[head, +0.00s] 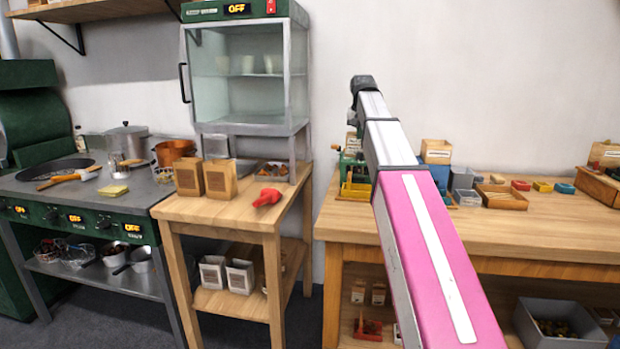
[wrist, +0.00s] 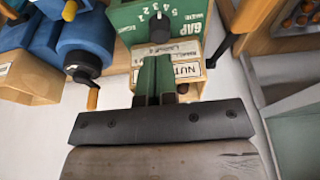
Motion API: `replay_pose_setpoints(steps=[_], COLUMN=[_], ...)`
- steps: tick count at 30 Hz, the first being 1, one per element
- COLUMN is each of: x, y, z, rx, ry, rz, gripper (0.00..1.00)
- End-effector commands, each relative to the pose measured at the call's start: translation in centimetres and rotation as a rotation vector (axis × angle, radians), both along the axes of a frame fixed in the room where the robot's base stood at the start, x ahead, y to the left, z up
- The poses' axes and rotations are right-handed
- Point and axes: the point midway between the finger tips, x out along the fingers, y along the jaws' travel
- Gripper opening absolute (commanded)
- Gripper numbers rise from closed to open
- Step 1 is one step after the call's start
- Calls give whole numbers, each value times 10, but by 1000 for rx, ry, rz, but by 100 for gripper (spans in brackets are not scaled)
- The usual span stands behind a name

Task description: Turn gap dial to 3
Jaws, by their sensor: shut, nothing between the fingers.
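The gap dial (wrist: 159,25) is a dark round knob on a green panel (wrist: 130,20) in the wrist view, at the top centre. The panel is marked GAP, with numbers beside the knob. A pale mark shows on the knob's number side, but I cannot tell which number it points to. My gripper (wrist: 155,62) is shut and empty, its green fingers side by side just below the knob in the picture, with no clear contact. In the head view the green machine (head: 355,190) stands behind my arm on the right-hand table, and my gripper is hidden there.
A box labelled NUT (wrist: 188,72) sits close by the fingers. Blue rounded machine parts (wrist: 80,45) with a wooden-handled crank (wrist: 92,98) lie to the left. In the head view, small boxes and trays (head: 500,197) fill the table's back; the wooden front (head: 520,238) is clear.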

Motion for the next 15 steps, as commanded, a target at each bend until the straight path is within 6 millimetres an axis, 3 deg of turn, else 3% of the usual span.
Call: replay_pose_setpoints(steps=[8,15], x=[-1,-1], y=[1,1], z=[-14,-42], rx=[0,0], ry=[1,1], rz=[0,0], gripper=[0,0])
